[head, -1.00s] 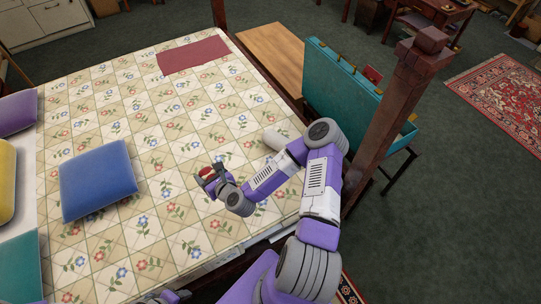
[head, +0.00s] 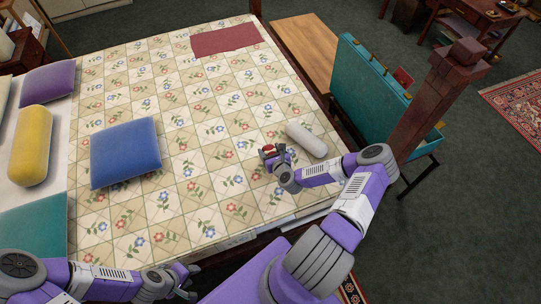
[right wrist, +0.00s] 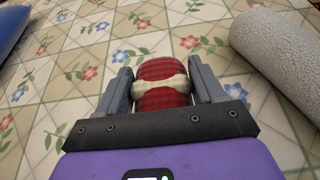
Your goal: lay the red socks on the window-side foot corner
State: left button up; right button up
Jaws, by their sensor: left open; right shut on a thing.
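The red socks (right wrist: 162,82), a rolled red bundle with a cream band, sit between the fingers of my right gripper (right wrist: 162,88). In the head view the socks (head: 268,148) are small and partly hidden by the gripper (head: 271,153), which is shut on them over the foot part of the bed (head: 190,120). Whether the socks touch the quilt is hard to tell. My left gripper (head: 187,281) is open and empty at the near edge of the bed.
A pale grey bolster (head: 306,140) lies just right of the right gripper, also in the right wrist view (right wrist: 285,55). A blue cushion (head: 125,152) lies to the left. A dark red cloth (head: 225,40) lies at the far corner. A wooden post (head: 440,95) and teal case (head: 375,95) stand right.

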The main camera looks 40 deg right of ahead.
jog(key=shift+f, duration=1.35)
jog(key=shift+f+b, duration=0.15)
jog(key=shift+b, duration=0.25)
jog(key=o, duration=1)
jog(key=shift+o, duration=0.2)
